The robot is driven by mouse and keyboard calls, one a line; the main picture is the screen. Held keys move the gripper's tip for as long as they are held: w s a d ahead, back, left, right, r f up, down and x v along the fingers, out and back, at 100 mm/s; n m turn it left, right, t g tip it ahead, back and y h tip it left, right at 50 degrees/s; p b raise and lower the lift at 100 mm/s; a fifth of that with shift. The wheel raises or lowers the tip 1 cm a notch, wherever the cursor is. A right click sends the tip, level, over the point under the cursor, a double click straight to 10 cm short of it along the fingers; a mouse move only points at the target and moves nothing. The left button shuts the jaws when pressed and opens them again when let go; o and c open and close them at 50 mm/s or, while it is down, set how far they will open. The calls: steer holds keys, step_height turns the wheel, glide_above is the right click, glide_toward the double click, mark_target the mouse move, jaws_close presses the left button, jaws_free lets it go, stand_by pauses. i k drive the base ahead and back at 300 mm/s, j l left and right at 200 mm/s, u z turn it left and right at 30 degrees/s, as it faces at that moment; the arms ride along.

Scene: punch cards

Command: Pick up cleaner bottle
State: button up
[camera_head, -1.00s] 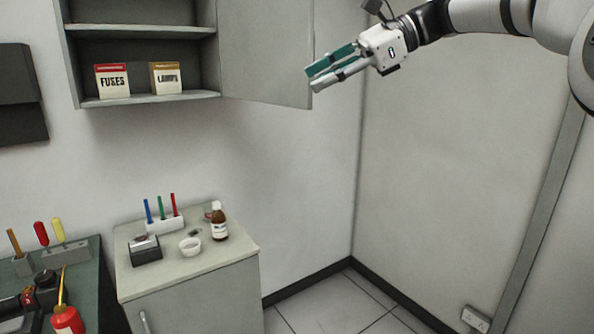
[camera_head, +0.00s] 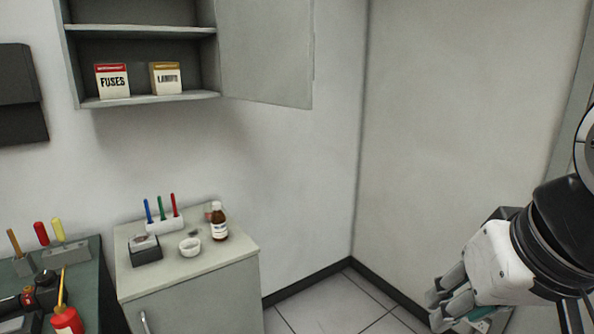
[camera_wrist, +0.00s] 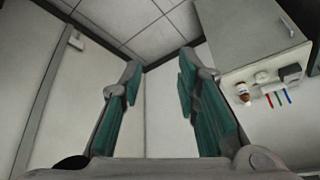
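The cleaner bottle (camera_head: 219,224) is a small brown bottle with a white cap and a pale label. It stands upright at the right side of the low grey cabinet top (camera_head: 190,266). It also shows in the wrist view (camera_wrist: 243,92), right of the fingers. My gripper (camera_head: 438,308) is at the lower right of the head view, well apart from the bottle and cabinet. In the wrist view its two green-padded fingers (camera_wrist: 162,68) stand apart with nothing between them.
Beside the bottle are a white bowl (camera_head: 190,247), a dark box with a pale top (camera_head: 146,251) and a holder with blue, green and red pens (camera_head: 165,225). A wall cupboard with an open door (camera_head: 265,55) hangs above. A green workbench (camera_head: 88,285) stands left.

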mark_target(219, 228)
steer(key=z, duration=0.4)
steer(key=i, duration=1.85)
steer(key=i+l+u, duration=0.1)
steer(key=i+u, duration=0.2)
steer(key=i, duration=0.15)
steer(key=i+l+u, duration=0.3)
steer(key=i, duration=0.15)
steer(key=i+l+u, duration=0.15)
steer(key=i+u, duration=0.25)
steer(key=u, duration=2.05)
